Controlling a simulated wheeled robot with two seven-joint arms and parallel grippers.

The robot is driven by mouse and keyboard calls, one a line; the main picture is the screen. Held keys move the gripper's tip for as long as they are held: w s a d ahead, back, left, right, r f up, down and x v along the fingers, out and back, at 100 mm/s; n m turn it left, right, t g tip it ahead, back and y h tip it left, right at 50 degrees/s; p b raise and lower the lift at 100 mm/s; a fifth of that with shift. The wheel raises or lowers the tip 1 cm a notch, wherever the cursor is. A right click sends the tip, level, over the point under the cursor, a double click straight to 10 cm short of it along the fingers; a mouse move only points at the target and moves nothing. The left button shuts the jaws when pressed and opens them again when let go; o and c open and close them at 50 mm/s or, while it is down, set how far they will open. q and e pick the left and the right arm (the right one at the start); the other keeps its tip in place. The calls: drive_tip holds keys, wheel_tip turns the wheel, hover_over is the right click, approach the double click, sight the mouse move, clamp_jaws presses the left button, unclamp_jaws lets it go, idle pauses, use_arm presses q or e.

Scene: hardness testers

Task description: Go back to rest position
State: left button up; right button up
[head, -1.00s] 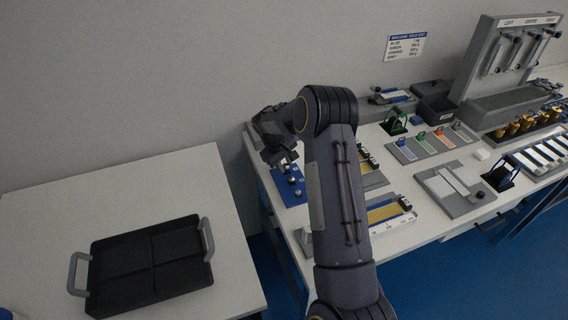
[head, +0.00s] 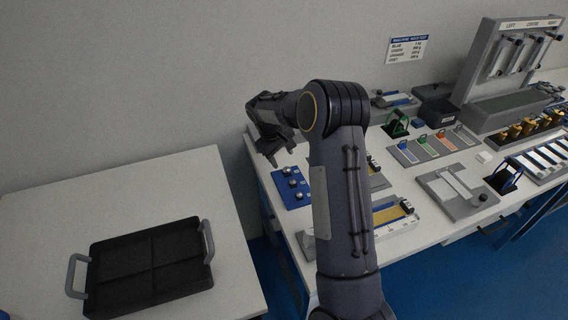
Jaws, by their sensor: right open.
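My right gripper (head: 283,156) is at the end of the dark grey arm that rises through the middle of the head view. It is open, points downward and shows nothing between its fingers. It hangs above the left end of the long workbench, just behind a blue plate (head: 291,186) with several round metal knobs or balls on it. My left gripper is not in view.
A black two-handled tray (head: 150,268) sits on the white table (head: 110,192) at left. The long workbench (head: 440,226) at right holds testers, coloured strips (head: 424,146) and a tall grey rack (head: 505,60). A gap separates the tables.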

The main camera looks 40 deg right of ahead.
drive_tip(key=s+a+r+m+t+y, duration=0.2)
drive_tip(key=s+a+r+t+y, duration=0.15)
drive_tip(key=s+a+r, duration=1)
drive_tip(key=s+a+t+y, duration=0.1)
drive_tip(key=s+a+y, duration=0.1)
drive_tip(key=s+a, duration=0.3)
drive_tip(key=s+a+f+t+y, duration=0.1)
drive_tip(key=s+a, duration=0.3)
drive_tip(key=s, duration=0.9)
drive_tip(key=shift+a+m+y, duration=0.35)
drive_tip(key=shift+m, duration=0.05)
drive_tip(key=shift+f, duration=0.1)
drive_tip(key=shift+c, duration=0.2)
